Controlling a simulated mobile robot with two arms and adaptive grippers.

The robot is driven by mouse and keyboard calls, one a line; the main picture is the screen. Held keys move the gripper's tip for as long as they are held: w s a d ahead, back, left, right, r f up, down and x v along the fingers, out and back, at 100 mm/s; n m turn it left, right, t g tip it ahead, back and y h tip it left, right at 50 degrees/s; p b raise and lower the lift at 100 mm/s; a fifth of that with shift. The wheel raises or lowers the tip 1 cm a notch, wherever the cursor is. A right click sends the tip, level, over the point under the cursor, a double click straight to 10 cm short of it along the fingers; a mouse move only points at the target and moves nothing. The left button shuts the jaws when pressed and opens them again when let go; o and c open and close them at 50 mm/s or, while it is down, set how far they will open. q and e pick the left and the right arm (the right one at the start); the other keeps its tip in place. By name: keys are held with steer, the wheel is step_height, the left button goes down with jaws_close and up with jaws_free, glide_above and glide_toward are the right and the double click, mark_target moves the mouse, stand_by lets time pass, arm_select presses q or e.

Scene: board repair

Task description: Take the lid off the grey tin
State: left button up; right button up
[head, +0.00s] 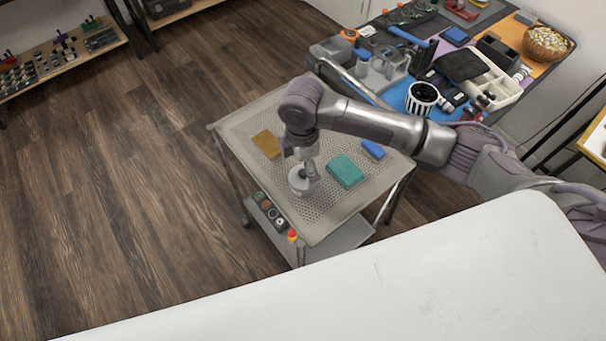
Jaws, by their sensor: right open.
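The grey tin (297,183) is a small round pale-grey object on the perforated top of a metal cart (240,138). Its lid cannot be told apart from its body at this size. My right gripper (304,173) points down from above, right at the tin, and covers part of it. It is open; whether its fingers touch the tin cannot be told. My left gripper is not in view.
On the cart lie a brown block (266,144), a teal sponge-like block (346,171) and a blue block (373,149). A control panel with buttons (268,210) is on the cart's front left. A cluttered workbench (388,97) stands behind; a white surface (400,285) fills the foreground.

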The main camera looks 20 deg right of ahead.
mark_target(303, 172)
steer(key=shift+s+f, duration=0.2)
steer(key=shift+f, duration=1.65)
steer(key=c, duration=0.9)
steer(key=shift+r, duration=0.15)
steer(key=shift+c, duration=0.2)
